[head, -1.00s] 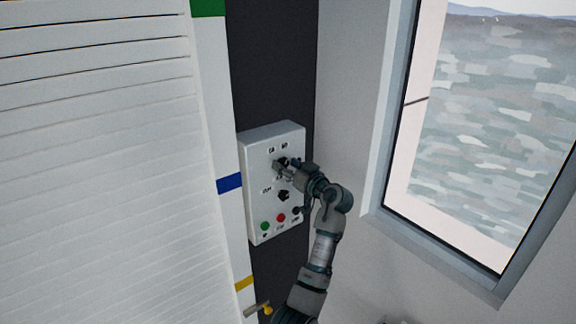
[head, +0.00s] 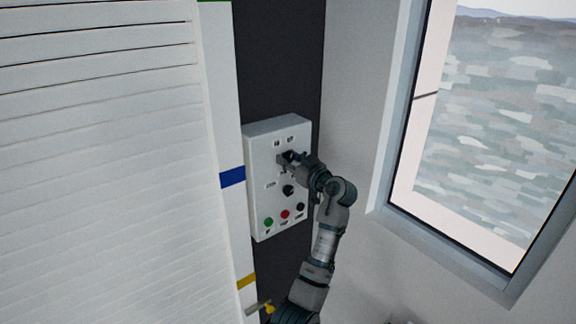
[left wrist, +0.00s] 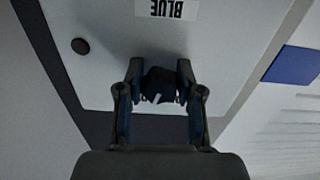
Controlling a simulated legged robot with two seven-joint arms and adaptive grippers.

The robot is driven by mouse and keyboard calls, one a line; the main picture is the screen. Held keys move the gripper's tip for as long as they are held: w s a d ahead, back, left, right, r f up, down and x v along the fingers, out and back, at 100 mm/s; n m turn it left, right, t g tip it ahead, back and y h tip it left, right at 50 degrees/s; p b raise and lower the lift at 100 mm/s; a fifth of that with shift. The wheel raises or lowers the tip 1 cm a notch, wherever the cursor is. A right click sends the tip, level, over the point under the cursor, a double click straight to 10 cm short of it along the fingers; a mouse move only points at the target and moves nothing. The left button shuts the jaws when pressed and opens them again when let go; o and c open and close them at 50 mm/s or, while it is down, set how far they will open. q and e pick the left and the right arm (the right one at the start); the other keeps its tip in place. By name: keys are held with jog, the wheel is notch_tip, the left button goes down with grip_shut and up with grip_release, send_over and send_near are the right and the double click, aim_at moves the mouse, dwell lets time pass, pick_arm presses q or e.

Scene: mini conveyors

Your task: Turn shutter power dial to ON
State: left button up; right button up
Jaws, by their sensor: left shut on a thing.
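A white control panel (head: 262,205) is mounted on the dark wall strip. My left gripper (head: 288,160) is at the upper dial of the panel. In the left wrist view my left gripper (left wrist: 160,88) is shut on this black dial (left wrist: 158,82), one finger on each side. A short white mark shows on the dial, pointing obliquely toward the gripper. A lower black dial (head: 288,190) is free. In the head view the fingers mostly hide the upper dial, and the panel labels are too small to read. My right gripper is not in view.
Green (head: 268,222), red (head: 285,214) and black (head: 300,207) buttons line the panel's bottom. A white slatted shutter (head: 100,170) stands left, a window (head: 480,130) right. The left wrist view shows an upside-down "BLUE" label (left wrist: 167,8).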

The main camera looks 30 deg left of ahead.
pick_arm(q)
jog(key=n+b, duration=0.1)
jog(key=n, duration=0.1)
jog(key=n+b, duration=0.1)
jog(key=n, duration=0.1)
jog(key=shift+w+d+f+n+b, duration=0.15)
jog(key=shift+n+b, duration=0.15)
jog(key=shift+b, duration=0.1)
jog(key=shift+n+b, duration=0.35)
jog(key=shift+n, duration=0.45)
jog(key=shift+w+n+b, duration=0.1)
jog(key=shift+n+b, duration=0.45)
jog(key=shift+n, duration=0.95)
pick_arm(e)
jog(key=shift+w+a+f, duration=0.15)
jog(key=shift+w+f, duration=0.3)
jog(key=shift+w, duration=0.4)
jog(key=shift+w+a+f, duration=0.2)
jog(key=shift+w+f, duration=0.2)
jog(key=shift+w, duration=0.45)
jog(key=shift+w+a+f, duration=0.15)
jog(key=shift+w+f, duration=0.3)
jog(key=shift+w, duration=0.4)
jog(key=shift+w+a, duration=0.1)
